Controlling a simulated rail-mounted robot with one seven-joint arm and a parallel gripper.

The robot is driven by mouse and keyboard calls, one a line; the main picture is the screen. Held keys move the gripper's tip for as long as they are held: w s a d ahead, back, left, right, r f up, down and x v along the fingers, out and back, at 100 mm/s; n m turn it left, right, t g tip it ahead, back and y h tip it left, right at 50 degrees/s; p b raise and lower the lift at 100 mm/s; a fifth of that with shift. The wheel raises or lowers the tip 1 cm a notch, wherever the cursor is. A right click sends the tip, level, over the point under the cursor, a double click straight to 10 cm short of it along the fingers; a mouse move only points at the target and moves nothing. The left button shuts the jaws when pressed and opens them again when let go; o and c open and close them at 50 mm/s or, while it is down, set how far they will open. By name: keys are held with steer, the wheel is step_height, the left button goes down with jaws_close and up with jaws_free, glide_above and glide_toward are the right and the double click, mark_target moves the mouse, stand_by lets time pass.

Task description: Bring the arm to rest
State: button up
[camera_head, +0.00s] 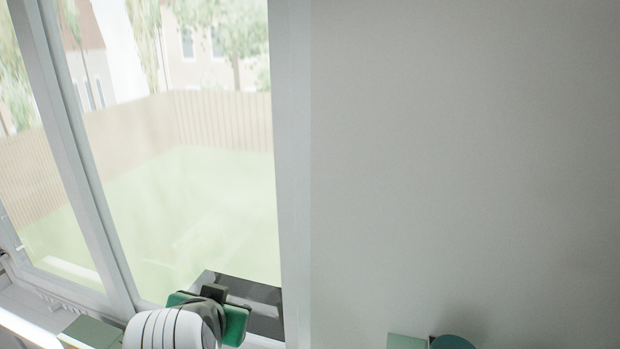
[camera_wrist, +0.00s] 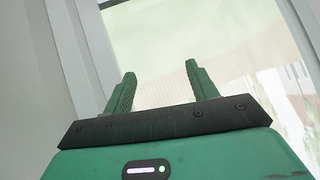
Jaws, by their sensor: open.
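My gripper (camera_wrist: 160,70) shows in the wrist view with its two green fingers spread apart and nothing between them. They point up toward the bright window pane. In the head view, the green and white end of my arm is low, left of centre, in front of the window. The fingertips cannot be made out there.
A window (camera_head: 200,200) fills the left of the head view, with a fence and lawn outside. A plain grey wall (camera_head: 470,150) fills the right. A dark flat thing (camera_head: 262,295) lies behind my arm's end. Green shapes at the bottom edge are cut off.

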steer(key=s+d+r+t, duration=0.2)
steer(key=d+r+t, duration=0.35)
steer(key=r, duration=0.45)
steer(key=s+d+r+n+t+p, duration=0.1)
steer(key=s+d+r+t, duration=0.3)
steer(key=s+r, duration=0.5)
steer(key=s+d+r+n+t+p, duration=0.1)
steer(key=s+d+r+t, duration=0.4)
steer(key=s+r, duration=0.4)
step_height(320, 180, up, 2)
steer(key=shift+r, duration=0.1)
steer(key=shift+s+d, duration=0.1)
